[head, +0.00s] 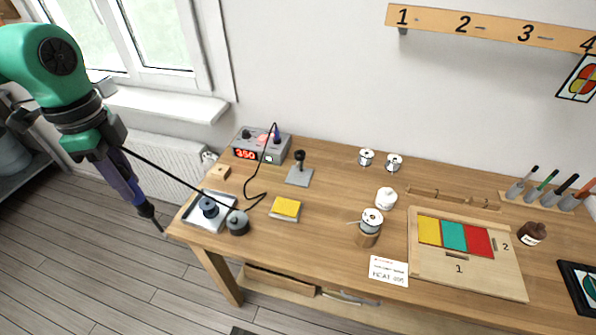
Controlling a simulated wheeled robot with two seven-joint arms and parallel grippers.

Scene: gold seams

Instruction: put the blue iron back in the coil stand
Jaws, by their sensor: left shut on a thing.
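My left gripper (106,148) is shut on the blue iron (124,184), at the left and beyond the table's left edge. The iron hangs tilted, its dark tip pointing down and right, over the floor. A black cord runs from it towards the table. No stand is clearly recognisable as the coil stand. A grey plate with a short black post (299,173) stands near the station, and a dark blue round piece (208,207) sits on a pale tray (196,222). My right gripper is not in view.
A grey station (247,141) reading 350 stands at the back left. A dark round pot (238,223) and a yellow sponge (286,208) are near the front left.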

